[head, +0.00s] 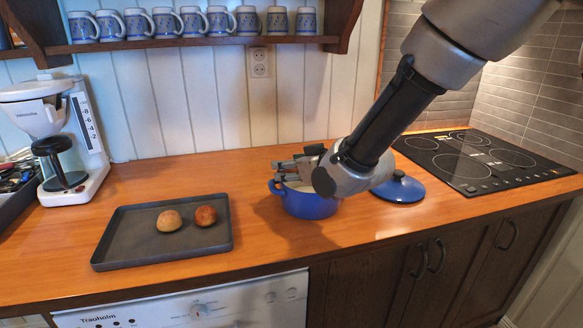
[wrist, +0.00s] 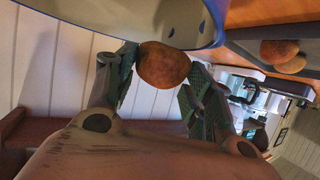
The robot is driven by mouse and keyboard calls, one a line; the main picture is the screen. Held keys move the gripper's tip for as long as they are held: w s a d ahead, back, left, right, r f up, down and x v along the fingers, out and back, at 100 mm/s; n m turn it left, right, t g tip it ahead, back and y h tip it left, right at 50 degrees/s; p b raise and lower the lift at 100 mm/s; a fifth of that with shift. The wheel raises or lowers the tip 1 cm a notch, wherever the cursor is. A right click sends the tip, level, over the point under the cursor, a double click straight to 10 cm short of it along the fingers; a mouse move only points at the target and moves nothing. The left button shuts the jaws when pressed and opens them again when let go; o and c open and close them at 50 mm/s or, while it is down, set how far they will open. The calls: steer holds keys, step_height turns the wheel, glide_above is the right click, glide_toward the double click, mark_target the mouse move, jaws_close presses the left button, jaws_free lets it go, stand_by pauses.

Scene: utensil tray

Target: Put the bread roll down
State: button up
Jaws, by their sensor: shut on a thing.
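My gripper (head: 290,172) is over the blue pot (head: 308,208), at its opening, and partly hides the rim. In the wrist view my gripper (wrist: 160,75) is shut on a round brown bread roll (wrist: 165,64), held between the two fingertips. The pot's pale inside and blue rim (wrist: 212,22) show close beside that roll. I cannot tell whether the roll touches the pot. In the head view the held roll is hidden or too small to make out.
A dark tray (head: 130,240) on the left holds a pale roll (head: 169,221) and a browner roll (head: 206,216). A blue lid (head: 399,189) lies right of the pot, near the black hob (head: 470,160). A coffee maker (head: 62,140) stands at far left. Counter between tray and pot is clear.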

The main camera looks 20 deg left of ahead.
steer(key=shift+f, duration=0.1)
steer(key=shift+f, duration=0.15)
steer(key=o, duration=0.8)
steer(key=shift+c, duration=0.2)
